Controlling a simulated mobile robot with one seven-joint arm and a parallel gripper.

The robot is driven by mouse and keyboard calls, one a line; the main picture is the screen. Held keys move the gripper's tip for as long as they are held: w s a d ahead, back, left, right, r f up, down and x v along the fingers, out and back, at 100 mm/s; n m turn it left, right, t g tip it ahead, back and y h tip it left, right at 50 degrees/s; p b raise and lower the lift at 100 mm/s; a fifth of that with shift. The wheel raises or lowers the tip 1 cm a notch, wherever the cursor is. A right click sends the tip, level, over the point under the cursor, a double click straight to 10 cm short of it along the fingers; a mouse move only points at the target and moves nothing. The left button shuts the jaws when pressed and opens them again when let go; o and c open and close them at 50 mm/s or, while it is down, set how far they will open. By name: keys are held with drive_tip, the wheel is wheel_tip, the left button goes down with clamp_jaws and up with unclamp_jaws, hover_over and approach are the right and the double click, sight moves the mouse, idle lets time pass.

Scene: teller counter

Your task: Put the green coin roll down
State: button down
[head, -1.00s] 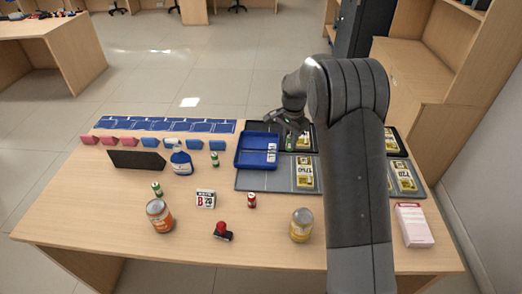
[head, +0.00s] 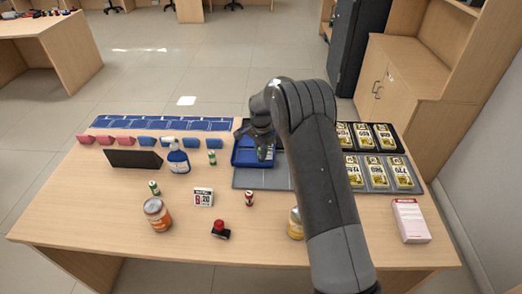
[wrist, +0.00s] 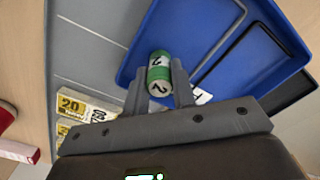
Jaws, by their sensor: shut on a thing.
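The green coin roll (wrist: 159,73), with a pale band marked 2, is held between the two fingers of my gripper (wrist: 158,88) in the wrist view. In the head view my gripper (head: 263,148) points down over the blue tray (head: 240,157), and the roll is hard to make out there. The blue tray (wrist: 190,30) lies beneath the roll in the wrist view. I cannot tell whether the roll touches the tray floor.
Grey and black trays with banknote bundles (head: 375,170) lie to the right. Other green rolls (head: 154,188) (head: 212,157), a red roll (head: 249,198), a blue bottle (head: 178,158), a calendar block (head: 203,197) and jars (head: 157,214) stand on the desk (head: 110,215).

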drive_tip(key=c, duration=1.2)
unclamp_jaws()
